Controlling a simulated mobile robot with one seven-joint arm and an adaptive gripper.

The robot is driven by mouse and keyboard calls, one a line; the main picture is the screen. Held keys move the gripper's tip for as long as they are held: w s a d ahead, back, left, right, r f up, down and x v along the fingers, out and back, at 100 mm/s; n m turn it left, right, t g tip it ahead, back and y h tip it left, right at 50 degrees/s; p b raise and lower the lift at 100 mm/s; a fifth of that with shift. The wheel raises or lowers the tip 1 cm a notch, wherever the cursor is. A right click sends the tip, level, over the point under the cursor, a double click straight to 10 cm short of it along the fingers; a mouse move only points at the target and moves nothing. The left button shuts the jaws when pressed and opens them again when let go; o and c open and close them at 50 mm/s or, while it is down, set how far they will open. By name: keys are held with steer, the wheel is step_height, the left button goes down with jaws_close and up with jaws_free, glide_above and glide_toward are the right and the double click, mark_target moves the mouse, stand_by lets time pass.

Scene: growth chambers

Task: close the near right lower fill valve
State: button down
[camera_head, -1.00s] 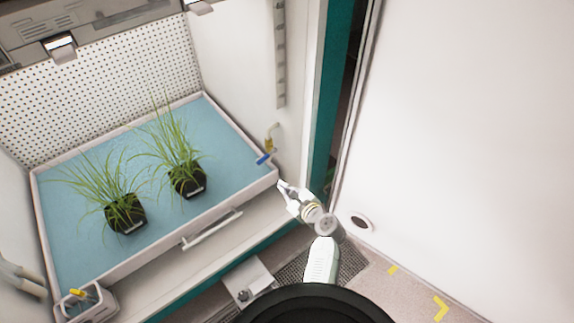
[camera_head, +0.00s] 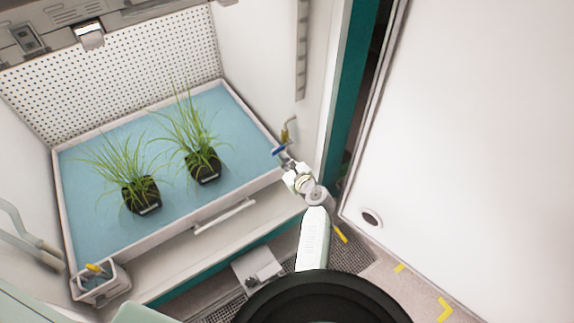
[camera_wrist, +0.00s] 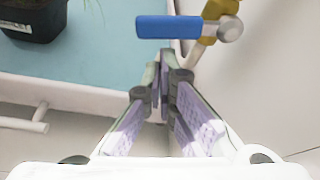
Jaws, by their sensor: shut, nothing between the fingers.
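The fill valve has a blue lever handle (camera_head: 279,150) on a brass body (camera_head: 286,133), at the right wall by the tray's near right corner. In the wrist view the blue handle (camera_wrist: 168,27) lies crosswise, left of the brass body (camera_wrist: 217,10), with a pale pipe below it. My gripper (camera_head: 286,160) is at the tray's right corner, just short of the handle. In the wrist view my gripper (camera_wrist: 165,62) has its fingertips together and empty, just below the handle. I cannot tell whether the tips touch it.
The water-filled tray (camera_head: 165,250) holds two potted grass plants (camera_head: 141,194) (camera_head: 204,166). A bar handle (camera_head: 225,215) is on the front below it. A small box with a yellow piece (camera_head: 98,284) is at the front left corner. A large white door panel (camera_head: 470,130) stands at the right.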

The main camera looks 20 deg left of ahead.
steer(key=shift+r, duration=0.2)
steer(key=m+p, duration=0.1)
steer(key=p, duration=0.2)
steer(key=s+r+m+g+y+p, duration=0.1)
steer(key=p, duration=0.2)
steer(key=shift+a+r, duration=0.25)
steer(key=shift+a, duration=0.1)
step_height(320, 180, down, 5)
steer(key=b, duration=0.4)
steer(key=r+p+v, duration=0.1)
steer(key=v, duration=0.9)
